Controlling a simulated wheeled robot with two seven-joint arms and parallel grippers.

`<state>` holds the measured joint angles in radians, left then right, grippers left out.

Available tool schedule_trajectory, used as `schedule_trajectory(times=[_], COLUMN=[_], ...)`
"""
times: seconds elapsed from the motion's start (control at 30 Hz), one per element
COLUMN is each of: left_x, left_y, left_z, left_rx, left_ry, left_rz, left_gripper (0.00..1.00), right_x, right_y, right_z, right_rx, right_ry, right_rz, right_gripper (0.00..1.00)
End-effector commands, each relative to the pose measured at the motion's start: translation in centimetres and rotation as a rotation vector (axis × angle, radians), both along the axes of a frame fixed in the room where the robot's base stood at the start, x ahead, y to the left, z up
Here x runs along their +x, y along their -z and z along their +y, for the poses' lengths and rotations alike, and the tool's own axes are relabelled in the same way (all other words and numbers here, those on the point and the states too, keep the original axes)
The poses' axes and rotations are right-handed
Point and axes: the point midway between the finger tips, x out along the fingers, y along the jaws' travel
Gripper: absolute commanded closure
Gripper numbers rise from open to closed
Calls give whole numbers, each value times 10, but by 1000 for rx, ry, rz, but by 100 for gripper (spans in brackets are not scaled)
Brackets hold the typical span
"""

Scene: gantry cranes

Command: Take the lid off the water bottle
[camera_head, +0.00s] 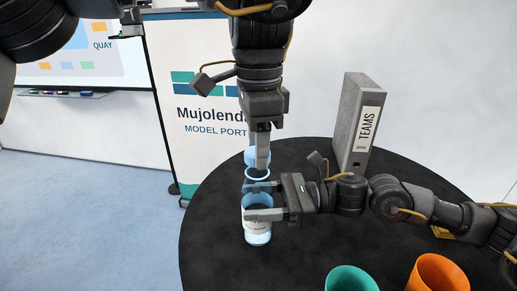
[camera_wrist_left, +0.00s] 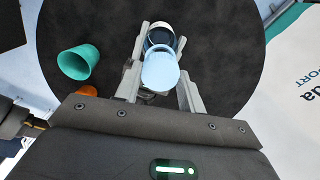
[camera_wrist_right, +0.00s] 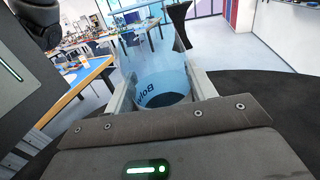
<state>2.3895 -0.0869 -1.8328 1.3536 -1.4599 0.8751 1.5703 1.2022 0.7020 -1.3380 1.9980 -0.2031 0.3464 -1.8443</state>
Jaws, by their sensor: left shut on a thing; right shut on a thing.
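The water bottle (camera_head: 258,228) is light blue and white and stands upright on the round black table. My right gripper (camera_head: 262,202) is shut around its upper body from the right. In the right wrist view the bottle (camera_wrist_right: 163,88) shows dark lettering and an open top. The light blue lid (camera_head: 250,155) is in my left gripper (camera_head: 260,165), which points down from above. A gap shows between lid and bottle. In the left wrist view the lid (camera_wrist_left: 160,72) sits between the fingers, with the bottle (camera_wrist_left: 160,38) beyond it; the lid partly hides the bottle.
A grey binder marked TEAMS (camera_head: 358,125) stands at the table's back right. A teal cup (camera_head: 351,279) and an orange cup (camera_head: 437,273) are at the front right. The black table (camera_head: 208,235) is bare left of the bottle. A banner (camera_head: 200,85) stands behind.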

Motion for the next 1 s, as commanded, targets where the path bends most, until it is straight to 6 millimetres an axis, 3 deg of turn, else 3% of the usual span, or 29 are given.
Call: schedule_trajectory(times=[0.47,0.8,1.0], left_x=[0,0,0], left_y=[-6,-41,-44], left_z=[0,0,0], left_rx=[0,0,0], left_ry=[0,-1,0], left_rz=[-1,-2,0], left_gripper=[88,88,88], right_x=[0,0,0], right_y=[0,1,0], right_z=[0,0,0], right_rx=[-1,-1,-1], right_ry=[0,1,0], right_rz=[1,1,1], right_gripper=[100,100,100])
